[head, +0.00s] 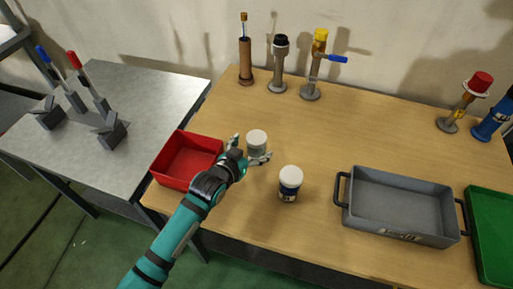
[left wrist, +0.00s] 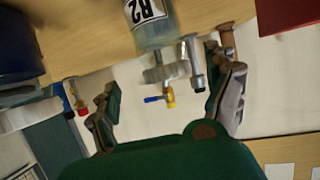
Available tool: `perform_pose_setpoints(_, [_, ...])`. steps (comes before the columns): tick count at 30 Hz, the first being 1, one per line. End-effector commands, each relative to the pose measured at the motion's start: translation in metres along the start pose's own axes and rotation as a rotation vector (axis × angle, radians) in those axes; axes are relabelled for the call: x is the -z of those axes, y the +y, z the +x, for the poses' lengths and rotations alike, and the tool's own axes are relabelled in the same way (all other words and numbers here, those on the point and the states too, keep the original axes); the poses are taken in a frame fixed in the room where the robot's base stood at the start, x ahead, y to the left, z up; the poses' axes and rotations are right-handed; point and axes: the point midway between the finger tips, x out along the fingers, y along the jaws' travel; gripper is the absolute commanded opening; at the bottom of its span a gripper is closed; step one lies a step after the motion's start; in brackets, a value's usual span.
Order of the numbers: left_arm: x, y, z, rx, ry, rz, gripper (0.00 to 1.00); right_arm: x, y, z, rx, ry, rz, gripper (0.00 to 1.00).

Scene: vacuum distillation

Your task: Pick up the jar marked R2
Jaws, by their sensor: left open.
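The jar marked R2 (left wrist: 149,32) is a clear-grey jar with a white label; it appears upside down at the top of the left wrist view. In the head view this jar (head: 257,142) stands upright on the wooden table with a white lid. My left gripper (head: 249,150) is open at the jar, its fingers spread on either side of it in the picture. In the left wrist view the open fingers (left wrist: 168,103) frame the lid side of the jar, with no clear contact. My right gripper is not in view.
A red tray (head: 186,158) is at the left, a grey handled bin (head: 402,207) at the right, and a green tray (head: 490,235) beyond. Valves and fittings (head: 280,65) line the back.

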Motion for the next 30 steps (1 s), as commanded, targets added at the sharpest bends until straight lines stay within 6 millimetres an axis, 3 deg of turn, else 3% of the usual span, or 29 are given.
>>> perform_pose_setpoints(12, [0.002,-0.006,0.045,0.0,-0.001,0.0,0.87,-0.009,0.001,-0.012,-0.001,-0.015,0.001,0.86])
perform_pose_setpoints(22, [0.002,-0.006,0.051,0.0,0.0,0.0,0.87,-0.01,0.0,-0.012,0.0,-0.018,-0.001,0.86])
perform_pose_setpoints(30, [0.001,-0.006,0.051,0.0,-0.001,0.0,0.53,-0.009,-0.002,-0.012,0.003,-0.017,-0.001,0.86])
